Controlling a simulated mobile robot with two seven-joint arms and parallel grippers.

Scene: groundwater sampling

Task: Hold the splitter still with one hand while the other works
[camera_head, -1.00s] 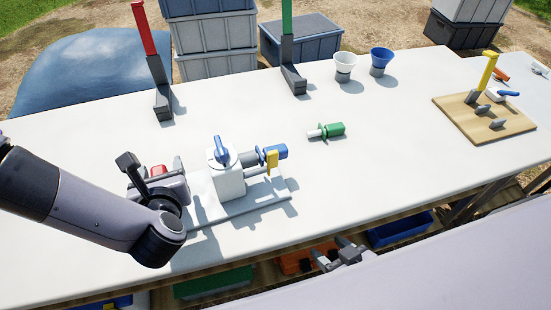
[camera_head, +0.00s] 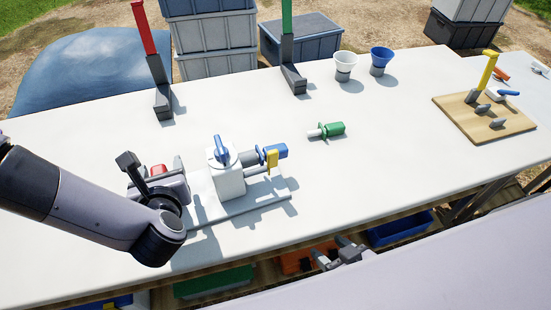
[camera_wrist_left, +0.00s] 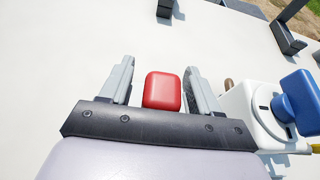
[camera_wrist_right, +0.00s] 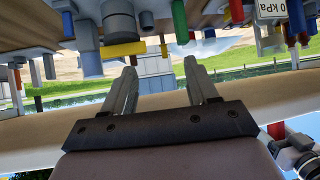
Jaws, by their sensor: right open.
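The splitter is a white block with a blue knob (camera_head: 222,152) on a white base plate (camera_head: 262,205). A blue fitting (camera_head: 274,152) and a yellow tab (camera_head: 272,160) are on its right side. A red block (camera_head: 157,171) at its left also shows in the left wrist view (camera_wrist_left: 162,91). My left gripper (camera_wrist_left: 160,80) is open, with a finger on each side of the red block; a gap shows at the left finger. In the head view my left wrist partly hides the block. My right gripper (camera_head: 338,250) is open and empty beyond the table's front edge.
A green fitting (camera_head: 326,131) lies on the table right of the splitter. White (camera_head: 344,62) and blue (camera_head: 381,58) funnel cups stand behind. Red (camera_head: 145,30) and green (camera_head: 287,40) uprights stand at the back. A wooden board (camera_head: 460,115) lies at right. The table's centre right is clear.

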